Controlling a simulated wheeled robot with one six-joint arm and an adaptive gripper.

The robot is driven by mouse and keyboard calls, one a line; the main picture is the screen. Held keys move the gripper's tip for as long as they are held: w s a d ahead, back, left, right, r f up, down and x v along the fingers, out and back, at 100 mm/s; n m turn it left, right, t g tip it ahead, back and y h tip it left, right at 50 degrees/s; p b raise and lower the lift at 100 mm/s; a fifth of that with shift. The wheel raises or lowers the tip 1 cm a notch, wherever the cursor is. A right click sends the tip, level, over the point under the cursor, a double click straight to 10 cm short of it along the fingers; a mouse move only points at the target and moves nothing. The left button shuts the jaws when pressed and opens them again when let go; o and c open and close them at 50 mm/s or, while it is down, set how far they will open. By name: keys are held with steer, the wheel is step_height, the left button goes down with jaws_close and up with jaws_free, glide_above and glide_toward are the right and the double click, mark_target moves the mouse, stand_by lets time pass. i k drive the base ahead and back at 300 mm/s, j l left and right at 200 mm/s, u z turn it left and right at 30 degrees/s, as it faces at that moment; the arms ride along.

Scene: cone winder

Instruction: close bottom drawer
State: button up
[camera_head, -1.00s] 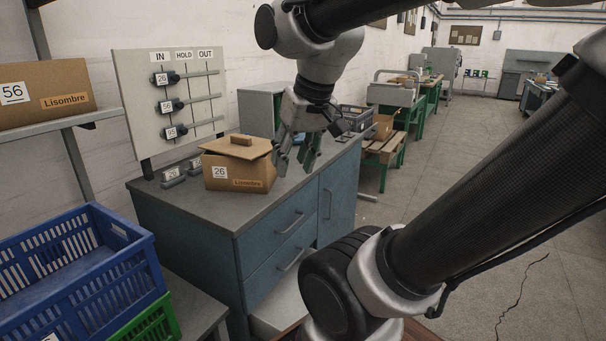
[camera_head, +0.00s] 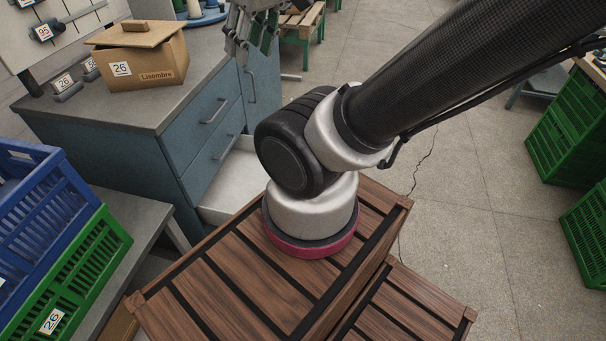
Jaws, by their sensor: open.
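The blue cabinet (camera_head: 168,152) stands left of centre with a grey top. Its bottom drawer (camera_head: 238,182) is pulled out, and its pale inside shows below the two shut upper drawers. The bottom drawer's front and right part are hidden behind my arm's base. My gripper (camera_head: 252,46) is at the top edge of the view, partly cut off. Its fingers are apart and empty, pointing down. It is in front of the cabinet's upper part in the picture, apart from the bottom drawer.
A cardboard box (camera_head: 140,62) labelled 26 sits on the cabinet top. Blue (camera_head: 35,205) and green (camera_head: 75,270) crates stand at the left on a grey bench. More green crates (camera_head: 568,140) stand at the right. Floor (camera_head: 465,200) is clear between.

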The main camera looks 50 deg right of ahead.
mark_target(241, 177)
steer(key=k+z, duration=0.1)
steer(key=z, duration=0.25)
steer(key=k+z, duration=0.15)
steer(key=z, duration=0.2)
steer(key=k+z, duration=0.15)
steer(key=z, duration=0.25)
